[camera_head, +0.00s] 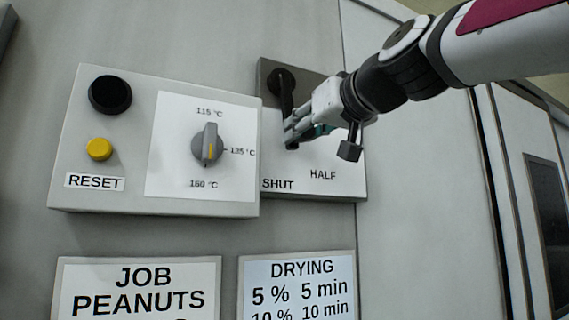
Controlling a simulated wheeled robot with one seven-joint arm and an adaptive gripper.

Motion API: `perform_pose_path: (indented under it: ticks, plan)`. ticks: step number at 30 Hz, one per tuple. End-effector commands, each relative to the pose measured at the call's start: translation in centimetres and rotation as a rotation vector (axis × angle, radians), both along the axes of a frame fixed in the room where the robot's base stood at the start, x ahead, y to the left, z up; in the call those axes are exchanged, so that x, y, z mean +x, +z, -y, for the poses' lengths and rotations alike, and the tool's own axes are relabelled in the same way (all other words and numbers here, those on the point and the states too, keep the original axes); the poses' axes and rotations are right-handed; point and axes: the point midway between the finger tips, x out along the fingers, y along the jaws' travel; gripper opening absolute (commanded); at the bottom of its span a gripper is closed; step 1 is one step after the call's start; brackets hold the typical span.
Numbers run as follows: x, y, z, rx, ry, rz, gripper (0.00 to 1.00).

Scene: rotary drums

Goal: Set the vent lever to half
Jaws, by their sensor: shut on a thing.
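The vent lever (286,92) is a dark bar hanging from a round black pivot at the upper left of its panel (345,180). It points almost straight down, toward the SHUT label (278,184). The HALF label (322,175) is to the right of SHUT. My gripper (292,136) reaches in from the right and is shut on the lower part of the lever. The fingers partly hide the lever's lower end. My gripper and arm also cover the upper right of the panel, so any further label there is hidden.
A control box (160,85) stands left of the vent panel, with a black button (110,95), a yellow RESET button (99,149) and a grey temperature dial (207,146). Job (140,290) and drying (297,285) signs are below.

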Motion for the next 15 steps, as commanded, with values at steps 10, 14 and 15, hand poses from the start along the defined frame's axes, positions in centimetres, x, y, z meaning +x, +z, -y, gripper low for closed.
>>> perform_pose_path:
  ticks: [10,14,15]
  plan:
    - [1.3,0.5,2.7,-0.216,-0.001,0.092,0.0]
    - [1.6,0.9,3.5,-0.281,0.0,0.119,0.0]
    - [1.6,1.0,3.6,-0.297,0.0,0.125,0.0]
